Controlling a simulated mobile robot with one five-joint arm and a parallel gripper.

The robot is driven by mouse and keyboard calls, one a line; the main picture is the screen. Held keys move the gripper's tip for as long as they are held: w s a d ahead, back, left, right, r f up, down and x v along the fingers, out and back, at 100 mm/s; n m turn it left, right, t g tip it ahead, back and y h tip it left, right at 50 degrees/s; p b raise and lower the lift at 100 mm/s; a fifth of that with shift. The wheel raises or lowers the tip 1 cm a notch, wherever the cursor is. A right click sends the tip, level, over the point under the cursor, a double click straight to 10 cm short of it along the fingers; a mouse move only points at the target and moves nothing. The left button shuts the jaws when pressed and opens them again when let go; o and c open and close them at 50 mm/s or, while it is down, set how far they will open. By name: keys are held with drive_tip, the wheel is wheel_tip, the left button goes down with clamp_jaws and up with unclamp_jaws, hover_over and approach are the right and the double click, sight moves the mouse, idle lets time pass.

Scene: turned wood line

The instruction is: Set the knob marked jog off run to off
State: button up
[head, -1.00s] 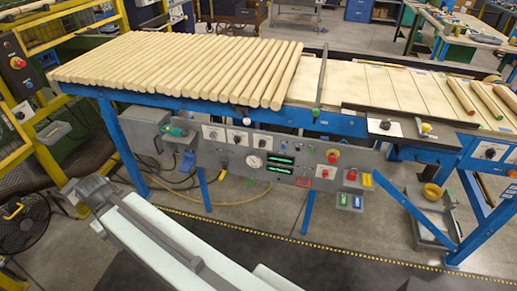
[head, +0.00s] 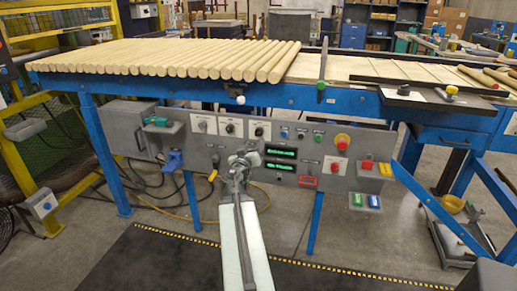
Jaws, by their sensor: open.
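A grey control panel (head: 345,140) hangs under the blue-framed table. Three dark knobs on white plates sit along its upper left: a left knob (head: 203,126), a middle knob (head: 230,129) and a right knob (head: 258,131). Their markings are too small to read, so I cannot tell which is jog off run or where it points. My gripper (head: 241,160) is seen from behind at the end of my pale arm. It is open, in front of the panel just below the middle and right knobs, and covers the gauge area. I cannot tell its distance from the panel.
Right of the knobs are green displays (head: 281,153), a red mushroom button (head: 342,140) on yellow and a box with red and yellow buttons (head: 376,168). Wooden rods (head: 165,60) cover the table's left. A yellow hose (head: 190,216) lies beneath. The dark floor mat in front is clear.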

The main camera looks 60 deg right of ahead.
sight(258, 135)
drive_tip(key=x, duration=0.8)
drive_tip(key=shift+a, duration=0.1)
clamp_jaws()
